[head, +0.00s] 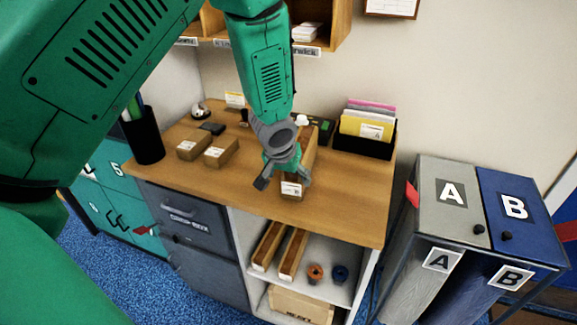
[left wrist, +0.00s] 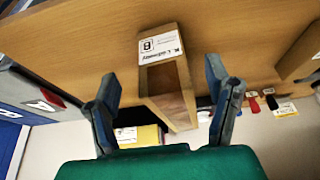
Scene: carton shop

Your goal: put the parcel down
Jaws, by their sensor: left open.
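The parcel (head: 292,189), a long brown carton with a white label on its near end, lies on the wooden desk top (head: 345,205) near its front edge. In the left wrist view the parcel (left wrist: 168,85) rests on the wood, its label marked B. My left gripper (head: 283,182) is above and at the parcel and hides part of it. In the left wrist view the fingers of my left gripper (left wrist: 163,92) are spread, one on each side of the parcel, with gaps to both sides. My right gripper is not in view.
Two small cartons (head: 194,144) (head: 221,151) and a black pen cup (head: 143,135) stand on the left of the desk. A black file tray (head: 364,145) stands at the back right. Bins A (head: 450,197) and B (head: 515,208) stand to the right. Bare desk lies right of the parcel.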

